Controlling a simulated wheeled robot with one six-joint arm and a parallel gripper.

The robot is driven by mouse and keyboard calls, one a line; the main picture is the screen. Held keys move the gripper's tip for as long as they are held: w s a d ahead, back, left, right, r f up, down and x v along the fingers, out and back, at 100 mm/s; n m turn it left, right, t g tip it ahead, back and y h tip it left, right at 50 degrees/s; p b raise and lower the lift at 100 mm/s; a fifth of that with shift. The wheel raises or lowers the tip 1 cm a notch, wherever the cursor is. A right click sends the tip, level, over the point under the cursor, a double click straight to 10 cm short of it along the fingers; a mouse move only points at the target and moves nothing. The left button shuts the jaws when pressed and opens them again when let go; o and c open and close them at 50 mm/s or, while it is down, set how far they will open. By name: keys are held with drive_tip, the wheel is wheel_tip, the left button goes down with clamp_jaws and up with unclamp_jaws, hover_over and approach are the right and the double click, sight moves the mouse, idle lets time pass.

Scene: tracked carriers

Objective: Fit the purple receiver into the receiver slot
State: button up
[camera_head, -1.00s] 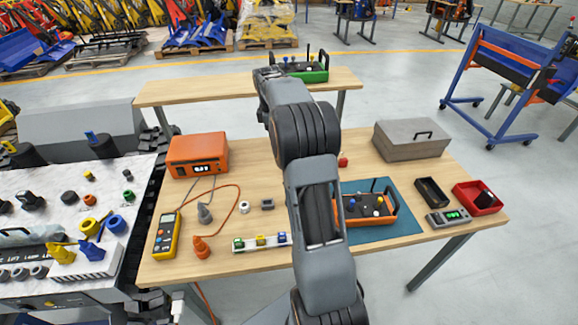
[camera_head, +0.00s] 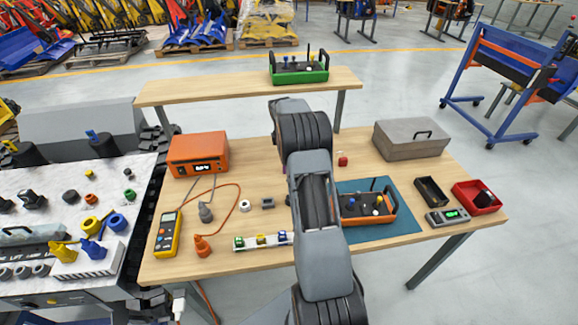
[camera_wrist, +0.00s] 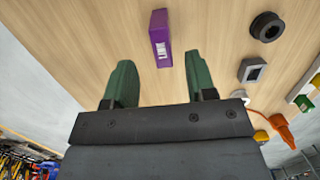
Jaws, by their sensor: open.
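The purple receiver (camera_wrist: 160,38) is a small block with a white label, lying on the wooden table top in the wrist view. My gripper (camera_wrist: 159,66) is open and empty, with its two green fingers spread apart. The receiver shows just beyond the fingertips and lies between their two lines, apart from both. In the head view my arm hides the gripper and the receiver. I cannot make out the receiver slot. An orange control box (camera_head: 384,217) with levers sits on a teal mat (camera_head: 405,230), partly behind my arm.
Near the receiver are a black ring (camera_wrist: 267,27) and a grey square frame (camera_wrist: 252,70). A white strip with coloured blocks (camera_head: 263,241) and a yellow meter (camera_head: 167,235) lie on the front left. A red button (camera_head: 343,160) and a grey case (camera_head: 411,139) stand farther back.

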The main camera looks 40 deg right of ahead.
drive_tip(key=shift+s+d+f+p, duration=0.1)
drive_tip(key=shift+f+p, duration=0.1)
drive_tip(key=shift+f, duration=0.95)
drive_tip(key=shift+s+d+f+p, duration=0.1)
drive_tip(key=shift+f+p, duration=0.1)
drive_tip(key=shift+f, duration=0.95)
clamp_jaws()
drive_tip(key=shift+r, duration=0.1)
